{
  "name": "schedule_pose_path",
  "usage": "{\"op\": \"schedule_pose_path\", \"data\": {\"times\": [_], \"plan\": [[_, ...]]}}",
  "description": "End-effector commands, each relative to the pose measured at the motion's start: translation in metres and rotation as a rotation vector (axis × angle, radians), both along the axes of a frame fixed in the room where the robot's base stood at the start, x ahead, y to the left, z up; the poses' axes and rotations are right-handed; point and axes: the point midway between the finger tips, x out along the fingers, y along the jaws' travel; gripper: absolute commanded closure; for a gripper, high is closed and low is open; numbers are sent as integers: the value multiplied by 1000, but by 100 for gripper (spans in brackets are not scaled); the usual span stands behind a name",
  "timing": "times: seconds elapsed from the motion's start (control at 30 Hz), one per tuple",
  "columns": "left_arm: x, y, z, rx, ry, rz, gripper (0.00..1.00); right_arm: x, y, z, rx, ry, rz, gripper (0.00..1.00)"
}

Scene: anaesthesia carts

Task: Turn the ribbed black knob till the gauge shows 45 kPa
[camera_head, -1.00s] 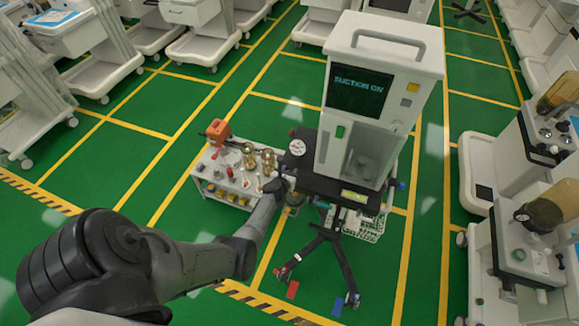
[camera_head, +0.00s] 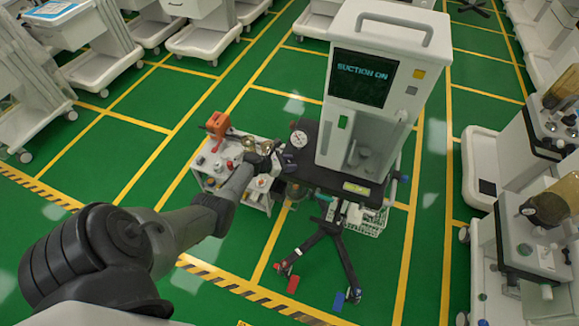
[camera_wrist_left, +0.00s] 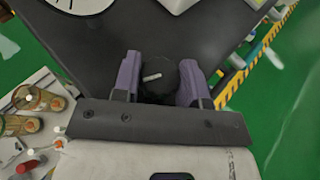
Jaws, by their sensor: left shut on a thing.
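The suction unit (camera_head: 372,95) stands on a dark stand plate, and its screen reads "SUCTION ON". The round white gauge (camera_head: 299,138) is at the plate's left side; its reading is too small to tell. In the left wrist view only the gauge's lower edge (camera_wrist_left: 78,4) shows, without a readable needle. The black knob (camera_wrist_left: 158,76), with a pale pointer line, sits between the purple fingers of my left gripper (camera_wrist_left: 158,82). The gripper is shut on it; its ribs are hard to make out. In the head view the left gripper (camera_head: 279,157) is at the plate's left edge. My right gripper is out of view.
A small low cart (camera_head: 216,160) with bottles and an orange item stands left of the stand. Wheeled stand legs (camera_head: 318,240) spread below. Other white carts (camera_head: 535,235) line the right side. Green floor around the stand is mostly clear.

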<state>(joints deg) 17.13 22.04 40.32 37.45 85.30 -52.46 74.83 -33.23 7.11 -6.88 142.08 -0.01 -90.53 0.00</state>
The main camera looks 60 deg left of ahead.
Motion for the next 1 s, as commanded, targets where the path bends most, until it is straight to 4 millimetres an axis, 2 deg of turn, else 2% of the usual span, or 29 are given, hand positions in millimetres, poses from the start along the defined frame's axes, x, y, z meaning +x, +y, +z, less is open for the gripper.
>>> {"op": "schedule_pose_path", "data": {"times": [0.03,0.3,0.87,0.9,1.0], "plan": [[0,1,-3,2,0,-24,84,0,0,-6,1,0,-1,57],[1,1,-1,-1,-1,-113,84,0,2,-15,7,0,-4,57],[1,0,0,0,-1,-142,84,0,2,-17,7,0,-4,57],[1,0,0,1,-1,-141,60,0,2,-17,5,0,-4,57],[1,0,0,1,-1,-141,50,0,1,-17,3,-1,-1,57]]}}
